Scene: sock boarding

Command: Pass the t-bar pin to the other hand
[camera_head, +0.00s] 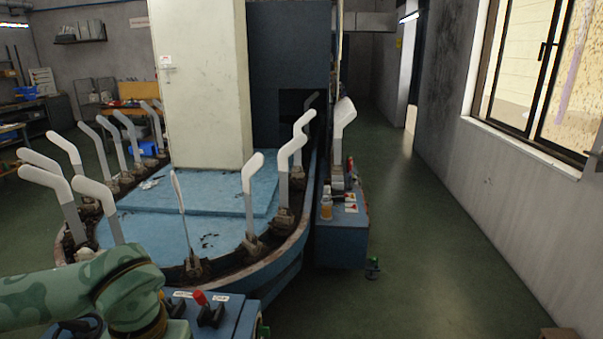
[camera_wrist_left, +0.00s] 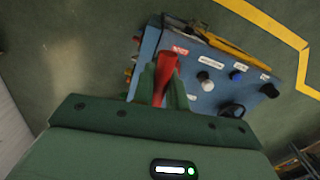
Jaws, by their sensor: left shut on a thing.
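My left gripper (camera_wrist_left: 162,75) shows in the left wrist view, its green fingers shut on a red bar (camera_wrist_left: 165,68), which I take for the t-bar pin. The bar sticks up a little past the fingertips, above or in front of a blue control box. My right gripper is in neither view.
Green floor (camera_head: 430,240) is clear on the right.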

